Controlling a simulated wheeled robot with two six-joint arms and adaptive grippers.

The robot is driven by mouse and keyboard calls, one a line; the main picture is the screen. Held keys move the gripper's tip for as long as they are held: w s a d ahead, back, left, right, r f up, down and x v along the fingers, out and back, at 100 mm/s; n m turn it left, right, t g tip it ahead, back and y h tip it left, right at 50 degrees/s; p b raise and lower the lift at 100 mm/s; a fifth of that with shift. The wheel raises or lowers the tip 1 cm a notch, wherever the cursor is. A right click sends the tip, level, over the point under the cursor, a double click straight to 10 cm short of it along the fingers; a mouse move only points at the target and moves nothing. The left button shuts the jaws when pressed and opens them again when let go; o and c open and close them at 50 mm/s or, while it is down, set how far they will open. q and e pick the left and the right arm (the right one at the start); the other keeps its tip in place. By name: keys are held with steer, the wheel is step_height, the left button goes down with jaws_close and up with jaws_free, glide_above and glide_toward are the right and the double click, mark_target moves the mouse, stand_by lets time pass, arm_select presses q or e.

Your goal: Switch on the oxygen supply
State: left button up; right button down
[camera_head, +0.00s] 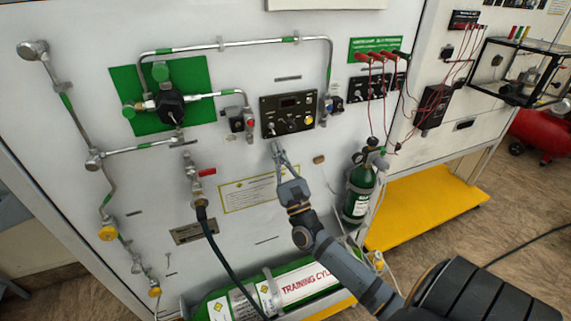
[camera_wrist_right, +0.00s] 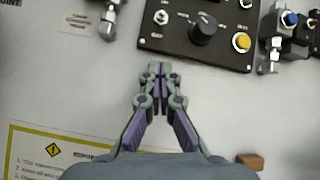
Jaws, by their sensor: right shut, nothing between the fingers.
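A black control panel (camera_head: 274,104) with a small display sits mid-wall. In the right wrist view it shows a silver toggle switch (camera_wrist_right: 160,17), a black knob (camera_wrist_right: 203,29) and a yellow button (camera_wrist_right: 242,41). The toggle is at the panel's lower left; whether it is on or off I cannot tell. My right gripper (camera_head: 278,147) is shut and empty, just below the panel's lower left corner. In the right wrist view its tips (camera_wrist_right: 160,70) are below the toggle and appear apart from it. My left gripper is not in view.
Left are a green plate (camera_head: 123,88) with a regulator, pipes and a red-handled valve (camera_head: 206,172). A small green cylinder (camera_head: 359,190) stands right of my arm; a large training cylinder (camera_head: 300,284) lies below. Red cables hang at upper right. A warning sign (camera_head: 236,195) is beside my gripper.

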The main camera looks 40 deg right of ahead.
mark_target(273, 131)
arm_select(q)
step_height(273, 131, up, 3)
steer(key=shift+p, duration=0.9)
arm_select(e)
steer(key=r, duration=0.1)
steer(key=s+r, duration=0.1)
steer(key=a+r, duration=0.1)
steer(key=shift+s+a+r, duration=0.1)
steer(key=shift+s+r, duration=0.15)
steer(key=shift+s, duration=0.1)
steer(key=shift+f, duration=0.1)
